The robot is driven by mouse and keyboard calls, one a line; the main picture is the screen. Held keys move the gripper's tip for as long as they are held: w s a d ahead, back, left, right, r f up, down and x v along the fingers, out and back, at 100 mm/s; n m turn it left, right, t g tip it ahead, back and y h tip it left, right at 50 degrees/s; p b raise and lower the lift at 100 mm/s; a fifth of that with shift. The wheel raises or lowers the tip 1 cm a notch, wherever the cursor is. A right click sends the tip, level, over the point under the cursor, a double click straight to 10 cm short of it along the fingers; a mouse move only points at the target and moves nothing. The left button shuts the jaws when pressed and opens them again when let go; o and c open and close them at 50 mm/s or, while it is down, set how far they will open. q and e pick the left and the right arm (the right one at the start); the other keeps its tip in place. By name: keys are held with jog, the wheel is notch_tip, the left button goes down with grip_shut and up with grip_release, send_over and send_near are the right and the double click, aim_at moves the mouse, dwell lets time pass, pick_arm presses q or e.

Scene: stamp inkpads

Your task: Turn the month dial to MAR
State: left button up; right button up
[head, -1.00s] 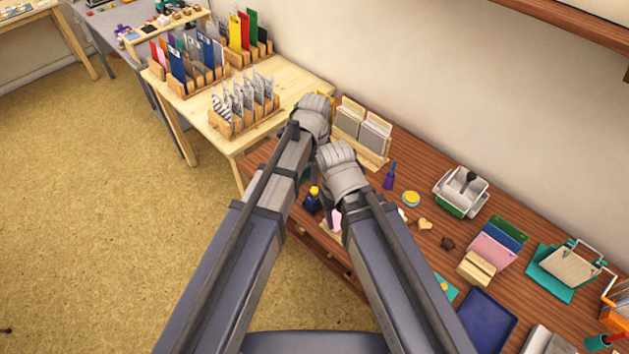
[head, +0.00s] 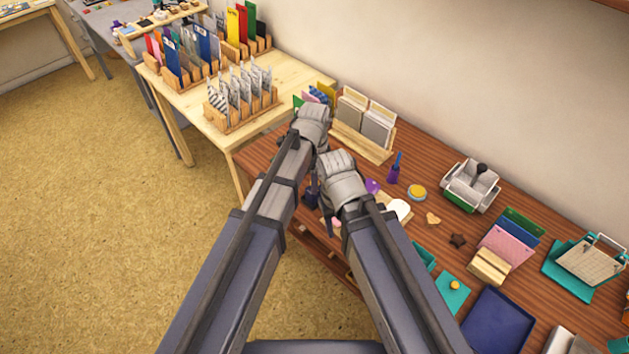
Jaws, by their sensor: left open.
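No month dial with readable letters shows. A grey device with a black knob (head: 472,184) stands on the brown worktop; I cannot tell whether it carries the dial. My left gripper (head: 312,120) is at the worktop's left end, by the card rack. It is open, but its fingertips are mostly hidden behind the wrist. My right gripper (head: 340,178) is close beside it, nearer to me. Its jaws are hidden by its own wrist, and both arms cover part of the worktop.
A card rack (head: 362,142) stands at the back of the brown worktop (head: 430,170). A purple bottle (head: 394,170), a yellow-topped round tin (head: 417,193), a white piece (head: 399,209) and a blue tray (head: 497,320) lie right of my arms. A pale table (head: 290,66) adjoins at left.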

pick_arm(q)
grip_shut()
dwell(0.4)
jog(key=shift+n, duration=3.1)
grip_release()
